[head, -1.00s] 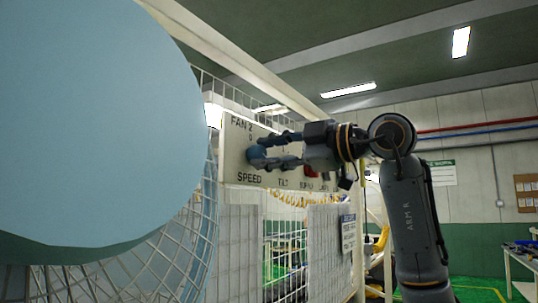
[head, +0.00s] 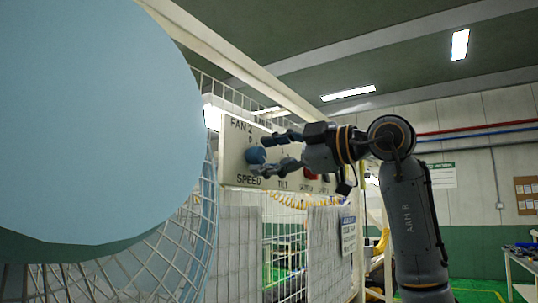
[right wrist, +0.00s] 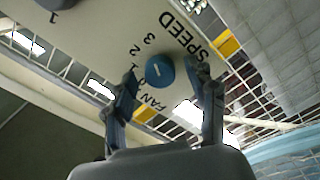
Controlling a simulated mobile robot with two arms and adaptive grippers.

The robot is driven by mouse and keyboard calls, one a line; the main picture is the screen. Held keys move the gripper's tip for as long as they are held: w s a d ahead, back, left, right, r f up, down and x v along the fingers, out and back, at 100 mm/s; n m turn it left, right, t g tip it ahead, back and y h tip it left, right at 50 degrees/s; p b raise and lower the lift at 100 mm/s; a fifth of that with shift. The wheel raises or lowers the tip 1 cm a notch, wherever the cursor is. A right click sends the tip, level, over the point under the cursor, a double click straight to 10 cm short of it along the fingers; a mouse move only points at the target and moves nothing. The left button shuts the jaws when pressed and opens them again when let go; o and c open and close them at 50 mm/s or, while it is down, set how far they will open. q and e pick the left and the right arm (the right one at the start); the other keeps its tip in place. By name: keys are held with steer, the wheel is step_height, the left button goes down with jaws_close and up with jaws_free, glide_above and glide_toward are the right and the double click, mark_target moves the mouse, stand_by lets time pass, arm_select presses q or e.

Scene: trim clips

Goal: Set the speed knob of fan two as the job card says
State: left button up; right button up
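The FAN 2 control panel (head: 235,140) is a pale board with printed labels. Its blue SPEED knob (head: 255,155) sits at the left end, and it also shows in the right wrist view (right wrist: 159,71), with a short white mark on its face and a 0–3 scale around it. I cannot tell for certain which number the mark points at. My right gripper (head: 268,154) is open, its fingers on either side of the knob, with visible gaps between fingers and knob in the right wrist view (right wrist: 163,74). My left gripper is out of view.
A large light-blue round fan part (head: 90,110) with wire guard fills the left foreground. A dark knob (right wrist: 55,4) shows beside SPEED in the right wrist view. A small sign (head: 348,235), unreadable, hangs on the mesh fence. A bench (head: 520,258) stands far right.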

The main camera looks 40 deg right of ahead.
steer(key=v, duration=1.2)
steer(key=shift+d, duration=0.1)
stand_by(0.4)
